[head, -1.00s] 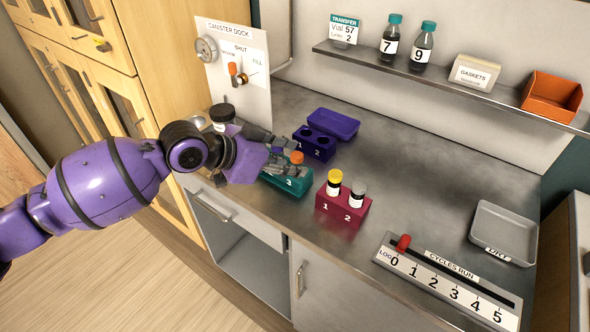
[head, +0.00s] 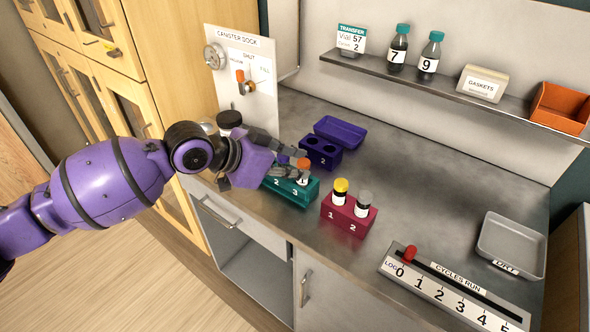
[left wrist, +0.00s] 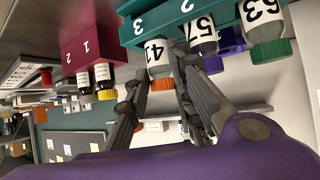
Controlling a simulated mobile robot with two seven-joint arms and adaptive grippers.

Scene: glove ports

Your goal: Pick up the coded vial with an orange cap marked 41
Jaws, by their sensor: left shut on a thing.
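The coded vial with the orange cap (head: 304,163) stands at slot 3 of the teal rack (head: 296,196). In the left wrist view the vial (left wrist: 157,55) shows 41 on its white label, its cap between my fingers. My left gripper (head: 290,170) is shut on this vial, one finger on each side. Whether the vial is lifted at all within its slot, I cannot tell. My right gripper is out of view.
A crimson rack (head: 347,219) with yellow- and grey-capped vials stands close on the right. Behind are a purple two-hole rack (head: 320,156) and a purple tray (head: 341,132). The dry tray (head: 512,245) is far right. The counter's middle is clear.

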